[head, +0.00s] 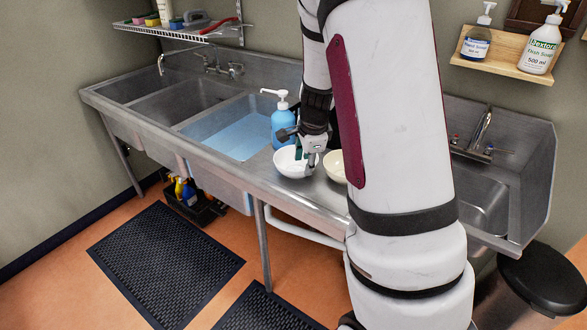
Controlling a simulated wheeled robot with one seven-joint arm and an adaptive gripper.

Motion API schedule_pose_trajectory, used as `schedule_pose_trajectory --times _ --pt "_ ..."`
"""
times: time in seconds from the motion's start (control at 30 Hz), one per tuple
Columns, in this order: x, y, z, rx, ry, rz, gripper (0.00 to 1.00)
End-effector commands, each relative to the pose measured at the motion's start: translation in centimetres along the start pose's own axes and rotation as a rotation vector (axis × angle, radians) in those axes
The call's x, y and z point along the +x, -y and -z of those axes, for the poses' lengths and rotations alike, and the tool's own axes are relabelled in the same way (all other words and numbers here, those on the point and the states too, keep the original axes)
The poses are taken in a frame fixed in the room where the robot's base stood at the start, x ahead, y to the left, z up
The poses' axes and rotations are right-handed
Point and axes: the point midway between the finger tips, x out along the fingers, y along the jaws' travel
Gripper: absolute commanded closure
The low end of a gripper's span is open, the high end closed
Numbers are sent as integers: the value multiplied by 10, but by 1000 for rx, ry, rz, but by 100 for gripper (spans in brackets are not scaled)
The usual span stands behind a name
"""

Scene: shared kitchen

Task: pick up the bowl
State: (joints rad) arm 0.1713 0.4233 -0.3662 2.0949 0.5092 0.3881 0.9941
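A white bowl (288,165) sits on the steel counter, right of the blue-water sink basin. A second, cream bowl (334,166) stands just to its right, partly hidden behind my arm. My gripper (311,161) points down at the right rim of the white bowl, between the two bowls. Its fingertips are small and overlap the rim in the picture. I cannot tell whether they touch the bowl or how far apart they are.
A blue pump bottle (283,125) stands close behind the white bowl. The steel sink unit (150,95) runs left, with its front edge near the bowls. A hand sink (487,205) is at right. Black mats (165,262) lie on the floor.

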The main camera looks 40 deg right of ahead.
Motion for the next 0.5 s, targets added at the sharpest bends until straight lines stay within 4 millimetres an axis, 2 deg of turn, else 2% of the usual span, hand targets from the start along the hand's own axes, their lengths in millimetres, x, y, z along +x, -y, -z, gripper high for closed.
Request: schedule_pose_trajectory --times 0.1,0.37,0.5 --pt "15 0 0 1 0 -1 65" --pt "32 3 -1 0 0 0 65" --pt "51 7 -4 -1 0 -1 65"
